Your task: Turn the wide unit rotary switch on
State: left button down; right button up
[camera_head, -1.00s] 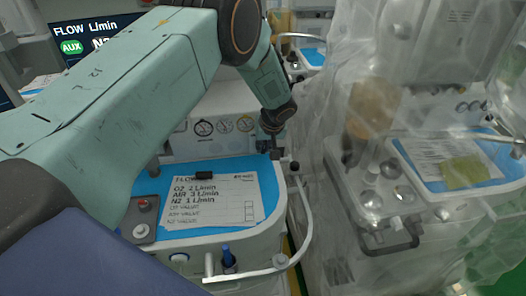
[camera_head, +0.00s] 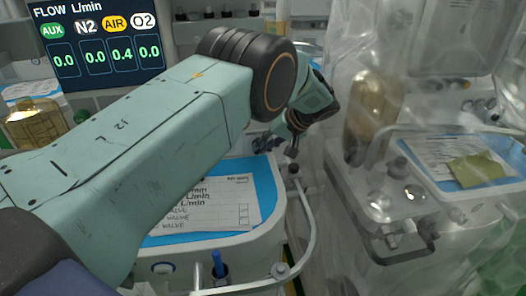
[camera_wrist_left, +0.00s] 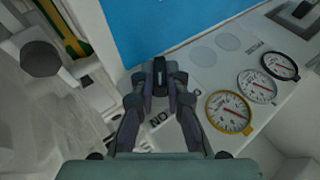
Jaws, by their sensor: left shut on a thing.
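The wide unit (camera_head: 262,250) is the white cart with a blue top in the middle of the head view. My left gripper (camera_wrist_left: 160,78) is at its front panel in the wrist view, shut on a small dark switch handle that I take for the rotary switch (camera_wrist_left: 160,64). The fingers cover most of the switch, so its angle is hard to tell. A printed label (camera_wrist_left: 158,121) reading "ON" upside down lies between the fingers. In the head view, my left gripper (camera_head: 277,146) is small and partly hidden at the cart's back right corner. My right gripper is not in view.
Three round gauges, including a yellow-rimmed one (camera_wrist_left: 229,111), sit right of my gripper. A paper sheet (camera_head: 215,208) lies on the blue top. A curved rail (camera_head: 308,220) borders the cart. A plastic-draped cart (camera_head: 400,200) stands close on the right. A flow display (camera_head: 95,45) is upper left.

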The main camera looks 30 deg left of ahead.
pick_arm(q)
jog(key=shift+w+r, duration=0.1)
dwell(0.5)
jog(key=c, duration=1.4)
grip_release()
jog(key=shift+o, duration=0.2)
notch_tip(320, 180, up, 10)
